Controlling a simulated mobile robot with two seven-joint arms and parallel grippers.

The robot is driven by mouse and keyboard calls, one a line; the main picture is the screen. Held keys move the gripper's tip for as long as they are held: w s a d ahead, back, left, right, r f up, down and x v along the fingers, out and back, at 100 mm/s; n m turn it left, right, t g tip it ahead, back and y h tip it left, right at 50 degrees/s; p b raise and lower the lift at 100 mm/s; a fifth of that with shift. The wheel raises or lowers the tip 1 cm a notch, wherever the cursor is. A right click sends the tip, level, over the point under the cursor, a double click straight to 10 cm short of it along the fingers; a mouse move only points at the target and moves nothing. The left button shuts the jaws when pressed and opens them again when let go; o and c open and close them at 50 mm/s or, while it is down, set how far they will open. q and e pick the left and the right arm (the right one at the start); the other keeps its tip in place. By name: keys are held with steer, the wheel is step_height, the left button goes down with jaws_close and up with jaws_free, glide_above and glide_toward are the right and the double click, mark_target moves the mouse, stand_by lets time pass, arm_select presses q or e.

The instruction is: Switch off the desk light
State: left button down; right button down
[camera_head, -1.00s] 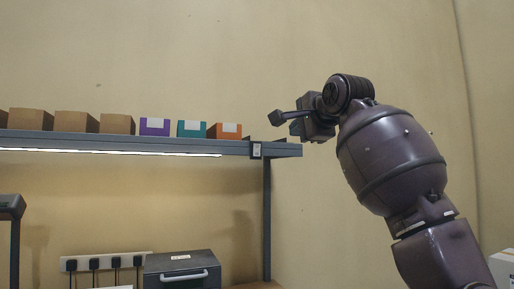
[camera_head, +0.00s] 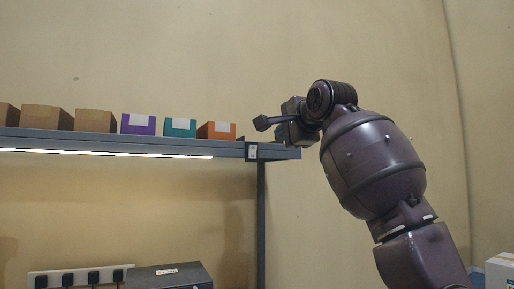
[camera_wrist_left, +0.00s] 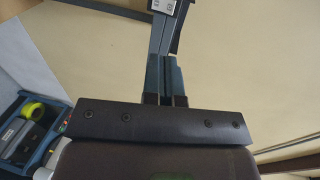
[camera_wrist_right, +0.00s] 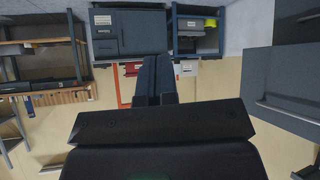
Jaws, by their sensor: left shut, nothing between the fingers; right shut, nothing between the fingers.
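The desk light is a lit white strip (camera_head: 105,153) under the front edge of the shelf in the head view. A small dark switch box with a pale label (camera_head: 251,151) sits on the beam near its right end. The label also shows at the top of the left wrist view (camera_wrist_left: 168,6). My left gripper (camera_head: 262,123) is shut and empty, just above the beam end and apart from the switch box. In the left wrist view its shut fingers (camera_wrist_left: 168,75) point toward the labelled beam. My right gripper (camera_wrist_right: 154,75) is shut and empty, away from the rack.
The shelf beam (camera_head: 200,144) carries cardboard boxes (camera_head: 95,120), a purple box (camera_head: 138,125), a teal box (camera_head: 180,128) and an orange box (camera_head: 216,131). A rack post (camera_head: 261,220) stands below its right end. A socket strip (camera_head: 80,277) and dark case (camera_head: 170,275) are lower left.

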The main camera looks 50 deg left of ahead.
arm_select(q)
steer(key=b, duration=0.1)
glide_toward(254, 149)
steer(key=x, duration=0.6)
steer(key=shift+f, duration=0.35)
steer(key=shift+w+a+r, duration=0.15)
steer(key=shift+w+a, duration=0.05)
steer(key=shift+a, duration=0.4)
